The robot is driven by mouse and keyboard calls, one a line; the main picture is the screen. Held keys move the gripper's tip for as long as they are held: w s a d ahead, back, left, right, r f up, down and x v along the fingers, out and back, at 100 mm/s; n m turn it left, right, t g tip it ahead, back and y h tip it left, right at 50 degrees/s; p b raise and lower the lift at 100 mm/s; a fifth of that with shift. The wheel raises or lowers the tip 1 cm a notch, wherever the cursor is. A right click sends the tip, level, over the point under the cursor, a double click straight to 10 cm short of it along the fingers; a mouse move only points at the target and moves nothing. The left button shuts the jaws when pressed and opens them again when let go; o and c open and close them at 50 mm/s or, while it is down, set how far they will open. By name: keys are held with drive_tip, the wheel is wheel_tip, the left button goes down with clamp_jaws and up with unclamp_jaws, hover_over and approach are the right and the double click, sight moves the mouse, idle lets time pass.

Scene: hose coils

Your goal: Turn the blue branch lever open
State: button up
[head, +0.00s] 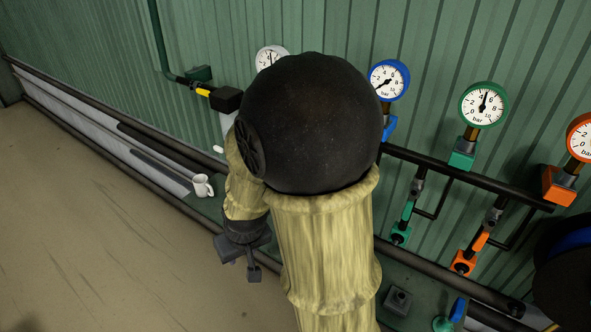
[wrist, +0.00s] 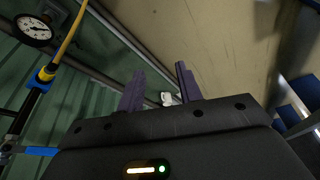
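In the wrist view a blue lever (wrist: 42,151) shows at the lower left. It sticks out sideways from a dark pipe that carries a blue fitting (wrist: 46,74) with a yellow hose. In the head view my arm hides the blue branch's lever; only its blue-rimmed gauge (head: 388,80) and part of the blue block (head: 389,128) below it show. My gripper (head: 239,265) points downward, left of my forearm and away from the lever. In the wrist view its two fingers (wrist: 160,88) stand apart with nothing between them.
Green-rimmed (head: 483,105) and orange-rimmed (head: 581,138) gauges stand to the right, above a green lever (head: 407,211) and an orange lever (head: 480,241). The floor (head: 90,215) at left is clear.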

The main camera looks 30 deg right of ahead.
drive_tip(key=w+d+f+t+h+p, duration=0.25)
drive_tip(key=w+d+h+p, duration=0.35)
drive_tip(key=w+d, duration=0.65)
drive_tip(key=w+d+r+n+h+p, duration=0.1)
drive_tip(key=d+r+n+h+p, duration=0.3)
drive_tip(key=d+h, duration=0.6)
drive_tip(key=shift+w+d+r+n+h+p, duration=0.35)
drive_tip(key=shift+d+r+p, duration=0.2)
drive_tip(key=shift+p, duration=0.5)
drive_tip(key=shift+s+t, duration=0.1)
drive_tip(key=shift+t, duration=0.15)
drive_tip(key=x, duration=0.8)
drive_tip(key=shift+d, duration=0.2)
drive_tip(key=shift+d+r+b, duration=0.1)
drive_tip(key=shift+d+b, duration=0.1)
drive_tip(key=shift+b, duration=0.15)
